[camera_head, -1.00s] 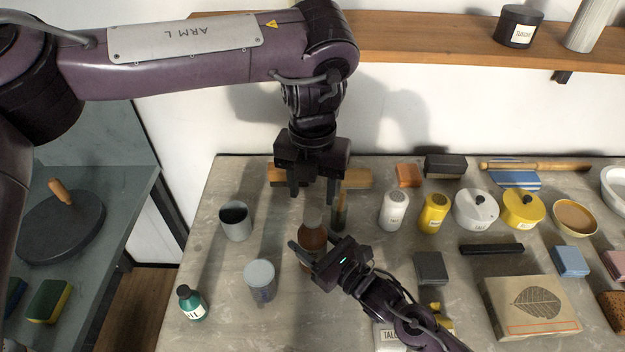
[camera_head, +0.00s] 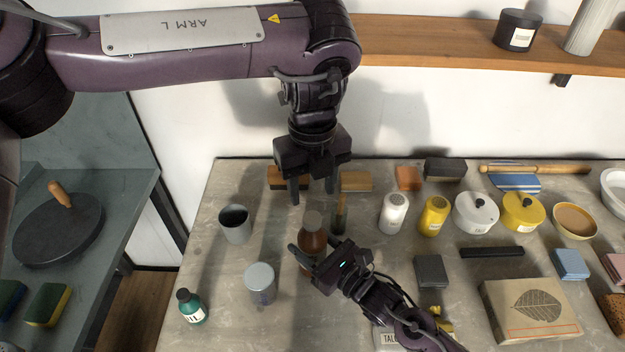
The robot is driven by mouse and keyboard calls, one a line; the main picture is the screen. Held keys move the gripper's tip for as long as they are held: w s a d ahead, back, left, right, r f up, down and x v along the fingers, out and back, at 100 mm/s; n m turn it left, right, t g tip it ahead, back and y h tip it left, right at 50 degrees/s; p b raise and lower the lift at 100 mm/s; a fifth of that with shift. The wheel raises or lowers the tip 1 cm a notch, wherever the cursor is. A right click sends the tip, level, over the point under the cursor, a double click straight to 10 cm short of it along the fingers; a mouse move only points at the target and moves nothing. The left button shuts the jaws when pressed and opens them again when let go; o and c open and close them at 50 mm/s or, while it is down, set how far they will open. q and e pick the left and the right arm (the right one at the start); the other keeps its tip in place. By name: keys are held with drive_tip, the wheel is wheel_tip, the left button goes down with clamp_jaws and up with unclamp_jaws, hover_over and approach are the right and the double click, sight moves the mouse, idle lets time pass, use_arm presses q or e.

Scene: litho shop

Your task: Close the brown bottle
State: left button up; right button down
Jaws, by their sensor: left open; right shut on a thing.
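The brown bottle (camera_head: 314,240) stands upright on the stone worktop, left of its middle. A grey-brown cap (camera_head: 312,220) sits on its top; I cannot tell whether it is tight. My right gripper (camera_head: 314,259) comes in from the lower right and is shut on the bottle's body, hiding part of its lower side. My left gripper (camera_head: 313,196) points down above the cap. It is open and empty, its two fingers apart, clear of the cap.
A grey cup (camera_head: 235,226), a grey-lidded jar (camera_head: 261,284) and a green bottle (camera_head: 190,308) stand to the left. A dark-tipped upright tool (camera_head: 340,215) stands close behind the bottle's right side. White (camera_head: 394,213) and yellow (camera_head: 434,216) shakers stand farther right.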

sight(312, 217)
use_arm(q)
wheel_tip(312, 217, down, 7)
drive_tip(key=shift+f, duration=0.1)
idle(0.3)
drive_tip(key=c, duration=1)
drive_tip(key=o, duration=1.2)
drive_tip(key=shift+c, duration=0.2)
wheel_tip(312, 217, up, 12)
